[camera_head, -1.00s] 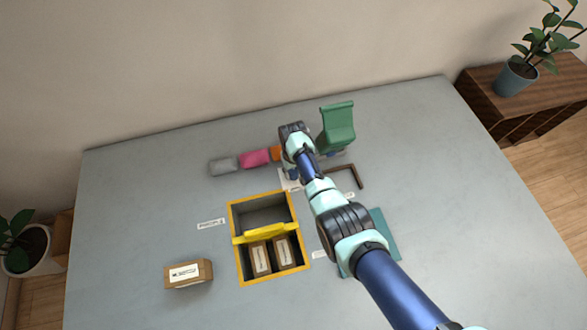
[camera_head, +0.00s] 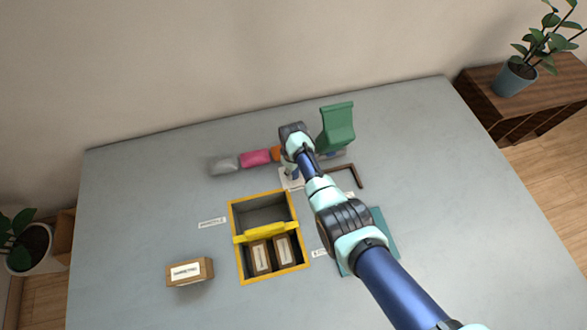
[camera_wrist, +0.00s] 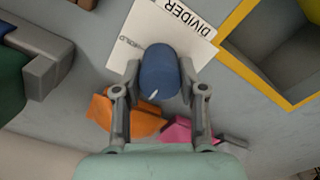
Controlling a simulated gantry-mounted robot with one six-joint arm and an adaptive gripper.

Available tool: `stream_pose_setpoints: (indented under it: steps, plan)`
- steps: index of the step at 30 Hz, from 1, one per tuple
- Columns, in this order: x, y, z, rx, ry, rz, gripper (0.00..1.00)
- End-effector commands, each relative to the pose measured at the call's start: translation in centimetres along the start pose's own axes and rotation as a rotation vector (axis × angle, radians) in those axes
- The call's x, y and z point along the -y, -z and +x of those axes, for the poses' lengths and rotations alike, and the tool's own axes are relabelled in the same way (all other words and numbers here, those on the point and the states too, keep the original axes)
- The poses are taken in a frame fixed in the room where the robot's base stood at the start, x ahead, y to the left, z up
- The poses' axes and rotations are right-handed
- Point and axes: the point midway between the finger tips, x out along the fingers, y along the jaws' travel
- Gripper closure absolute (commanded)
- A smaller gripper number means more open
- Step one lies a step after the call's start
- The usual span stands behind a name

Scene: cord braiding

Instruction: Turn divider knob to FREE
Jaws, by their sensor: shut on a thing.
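The divider knob (camera_wrist: 160,72) is blue with a white pointer mark and stands on a white plate (camera_wrist: 160,22) lettered "DIVIDER" in the wrist view. More lettering, which seems to read "HOLD", is partly hidden beside the knob. My gripper (camera_wrist: 160,85) is shut on the knob, one finger on each side. In the head view my wrist covers most of the knob, and a part of the white plate (camera_head: 288,183) shows. The yellow-rimmed box (camera_head: 231,218) is just below the plate, with a yellow divider bar (camera_head: 265,233) across its middle.
Two brown packages (camera_head: 260,257) lie in the box's front compartment; the rear one is empty. A brown box (camera_head: 189,272) sits at left. Grey, pink (camera_head: 256,157) and orange pieces lie beside my gripper. A green stand (camera_head: 337,127) and brown bracket (camera_head: 348,171) are at right.

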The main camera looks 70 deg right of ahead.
Motion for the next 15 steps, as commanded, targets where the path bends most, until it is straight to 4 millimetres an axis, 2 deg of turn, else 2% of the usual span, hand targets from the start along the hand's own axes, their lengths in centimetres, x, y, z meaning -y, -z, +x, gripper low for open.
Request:
stream_pose_setpoints:
  steps: [8, 9, 13, 15]
  plan:
    - [0.01, 0.01, 0.02, 0.0, 0.0, -0.002, 0.94]
    - [0.01, 0.0, 0.02, 0.0, 0.0, -0.001, 0.54]
    - [0.01, 0.0, 0.02, 0.0, 0.0, -0.001, 0.34]
    - [0.01, 0.0, 0.02, 0.0, 0.0, -0.001, 0.34]
